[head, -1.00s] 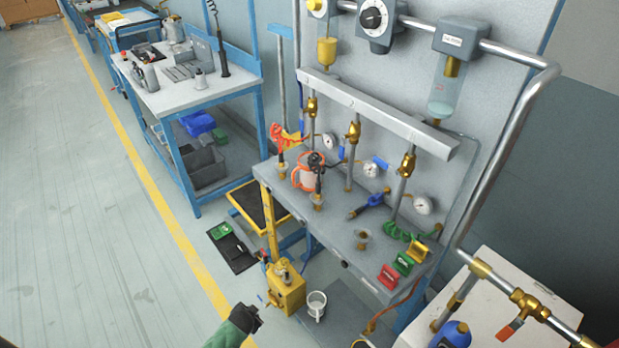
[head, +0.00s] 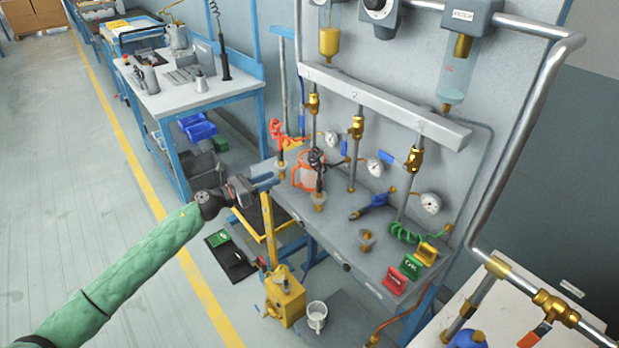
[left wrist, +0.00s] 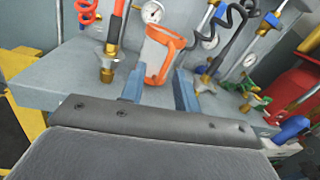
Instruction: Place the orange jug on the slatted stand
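The orange jug (head: 305,172), a pale body with orange rim and handle, stands on the grey bench (head: 335,225) toward its left end. A dark coiled hose and its fitting partly cover it in the head view. My left gripper (head: 268,183) is open and empty at the bench's left edge, just short of the jug. In the left wrist view its two blue fingers (left wrist: 158,92) are apart, with the jug (left wrist: 162,52) ahead between them. I cannot make out the slatted stand for certain; a grey ridged piece (head: 190,72) lies on the white worktable. My right gripper is out of view.
Upright pipes with brass valves (head: 357,127) and gauges rise behind the jug. A red coiled hose (head: 280,132) hangs to its left. Red, green and yellow blocks (head: 411,266) sit at the bench's right. A yellow frame (head: 270,228) stands below the gripper.

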